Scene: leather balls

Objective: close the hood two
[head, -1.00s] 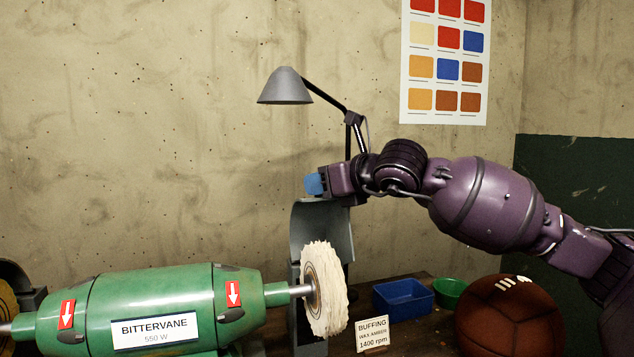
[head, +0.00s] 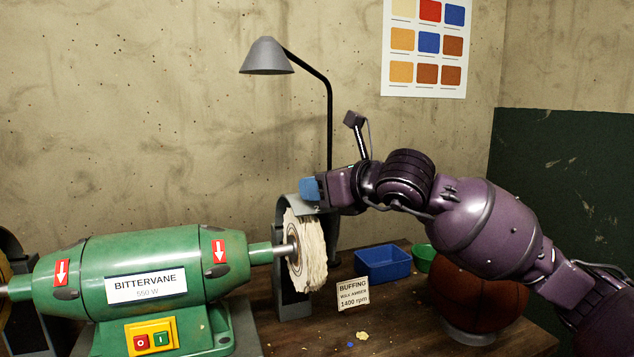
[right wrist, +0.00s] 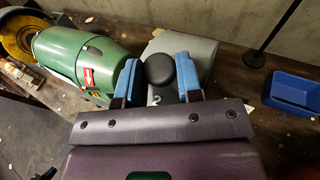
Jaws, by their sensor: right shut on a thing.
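The grey hood (head: 279,213) of the right-hand wheel now arches over the top of the white buffing wheel (head: 311,250). In the right wrist view the hood (right wrist: 205,55) bears a mark like a 2 and a round black knob (right wrist: 159,68). My right gripper (head: 309,190) is at the top of the hood, and its blue fingers are shut on the knob from both sides. In the right wrist view the gripper (right wrist: 157,80) hides part of the hood. My left gripper is not in view.
The green Bittervane machine (head: 140,275) stands left of the wheel. A lamp (head: 267,57) rises behind the hood. A blue bin (head: 383,265), a green bowl (head: 423,256), a Buffing sign (head: 353,294) and a brown ball (head: 480,300) are to the right.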

